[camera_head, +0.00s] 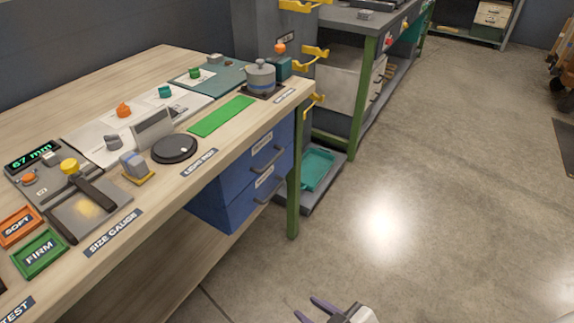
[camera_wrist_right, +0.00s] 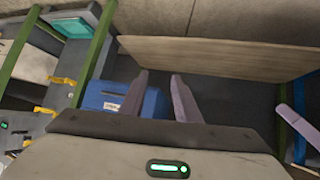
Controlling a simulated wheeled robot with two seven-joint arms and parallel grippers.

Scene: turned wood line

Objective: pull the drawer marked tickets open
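A blue drawer unit (camera_head: 215,200) hangs under the right end of the wooden bench. Its upper drawer (camera_head: 284,135) and lower drawer (camera_head: 236,209) both look shut. Each has a grey bar handle and a white label too small to read, so I cannot tell which is marked tickets. The unit also shows in the right wrist view (camera_wrist_right: 152,101), behind my fingers. My right gripper (camera_head: 306,306) is low at the bottom edge, in front of the unit and apart from it. Its fingers (camera_wrist_right: 160,78) are spread and empty. A purple finger-like part (camera_wrist_right: 295,125) at the right wrist view's edge may be my left gripper.
The wooden bench (camera_head: 150,65) carries gauges, trays and a black disc (camera_head: 174,148). A green bench leg (camera_head: 294,195) stands just right of the drawers. A shelf with a teal tray (camera_head: 318,168) lies beyond. The concrete floor (camera_head: 440,180) is clear.

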